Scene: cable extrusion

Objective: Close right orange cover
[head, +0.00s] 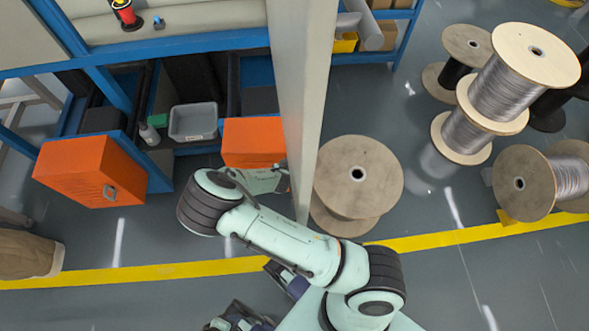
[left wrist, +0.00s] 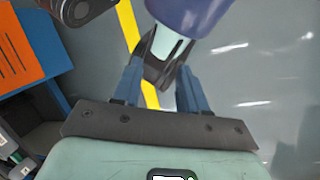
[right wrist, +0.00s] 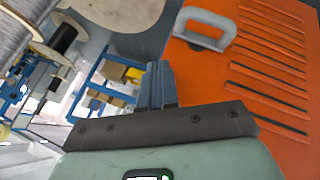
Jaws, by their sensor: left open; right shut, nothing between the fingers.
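The right orange cover (head: 252,138) shows in the head view on the blue machine frame, partly cut off by a pale upright panel. In the right wrist view this slotted orange cover (right wrist: 245,75) fills the right side, with its grey handle (right wrist: 205,28) near the top. My right gripper (right wrist: 158,66) is shut and empty, beside the cover, with the handle beyond its fingertips; contact with the cover cannot be told. My left gripper (left wrist: 158,80) is open over the floor, away from the covers, with dark robot-like parts seen between its fingers.
The left orange cover (head: 90,172) stands out from the frame, its handle facing the front. A grey bin (head: 193,122) sits between the covers. The pale upright panel (head: 304,70) stands close to my right wrist. Wooden cable reels (head: 358,178) occupy the right side.

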